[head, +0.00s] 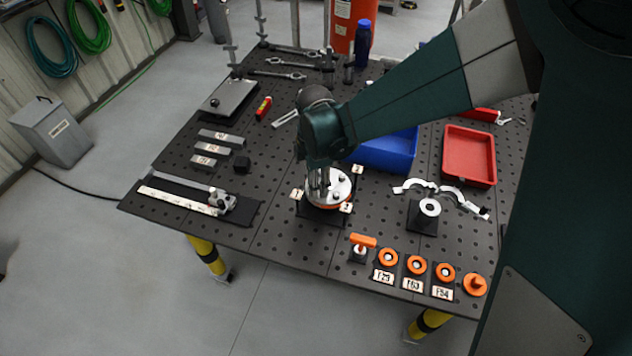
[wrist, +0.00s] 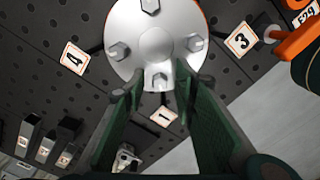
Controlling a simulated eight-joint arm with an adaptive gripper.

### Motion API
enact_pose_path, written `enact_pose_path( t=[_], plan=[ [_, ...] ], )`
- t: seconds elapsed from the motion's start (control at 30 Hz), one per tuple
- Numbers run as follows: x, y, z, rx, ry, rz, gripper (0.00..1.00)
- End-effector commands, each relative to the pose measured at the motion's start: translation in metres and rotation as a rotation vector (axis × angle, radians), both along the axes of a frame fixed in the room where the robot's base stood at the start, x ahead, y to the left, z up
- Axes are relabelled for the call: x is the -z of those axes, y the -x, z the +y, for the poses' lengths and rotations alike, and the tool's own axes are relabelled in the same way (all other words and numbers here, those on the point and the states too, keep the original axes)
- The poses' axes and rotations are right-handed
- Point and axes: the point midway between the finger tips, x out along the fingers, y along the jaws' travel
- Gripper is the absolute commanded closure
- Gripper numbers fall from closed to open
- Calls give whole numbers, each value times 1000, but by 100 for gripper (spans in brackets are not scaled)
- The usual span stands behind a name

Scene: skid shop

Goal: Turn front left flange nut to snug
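The silver round flange (head: 340,186) sits on a black stand with an orange rim, and number tags stand around it. In the wrist view the flange (wrist: 150,48) shows several hex nuts near its edge. The nut nearest tag 1 (wrist: 164,117) is the lower flange nut (wrist: 160,81). My gripper (wrist: 160,88) is open, with one green finger on each side of that nut and a gap to it visible. Contact and finger height are unclear. In the head view my gripper (head: 320,186) points down over the flange's left part and hides some of it.
Tag 3 (wrist: 240,40) and tag 4 (wrist: 73,58) stand beside the flange. A blue bin (head: 388,152) and a red tray (head: 470,155) lie behind and right. Orange ring parts (head: 416,264) line the front edge. A clamp fixture (head: 222,202) lies left.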

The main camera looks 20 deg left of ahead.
Motion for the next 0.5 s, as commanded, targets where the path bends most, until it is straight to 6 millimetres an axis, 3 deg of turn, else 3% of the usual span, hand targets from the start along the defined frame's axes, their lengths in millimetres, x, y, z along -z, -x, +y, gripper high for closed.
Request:
enact_pose_path(
  t=[0.27,0.43,0.5],
  plan=[
    [0,0,0,0,0,0,73],
    [0,0,0,0,0,0,96],
    [0,0,0,0,0,0,99]
  ],
)
